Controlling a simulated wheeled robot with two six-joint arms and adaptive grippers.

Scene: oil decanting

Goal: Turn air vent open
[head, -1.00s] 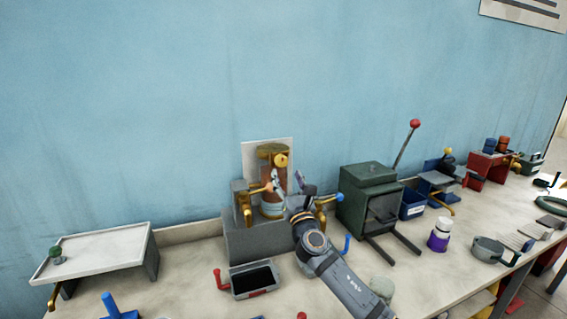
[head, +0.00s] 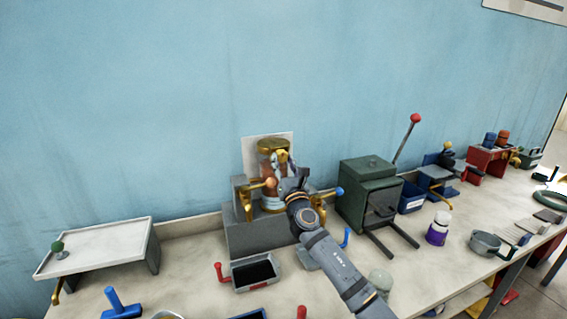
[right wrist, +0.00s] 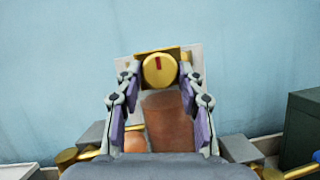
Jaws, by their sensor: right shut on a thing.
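The air vent looks to be the round yellow knob (right wrist: 159,71) at the top of the oil decanter; it carries a short red mark, upright near its upper edge. The decanter (head: 267,167) is a brown cylinder with a brass cap, on a grey block (head: 250,238) against the wall. My right gripper (right wrist: 158,76) has its fingers on both sides of the knob and is shut on it. In the head view the right gripper (head: 283,160) reaches the decanter's upper front and hides most of the knob. My left gripper is not in view.
A green box (head: 368,190) with a red-knobbed lever stands to the right. A grey tray (head: 254,272) with a red handle sits in front.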

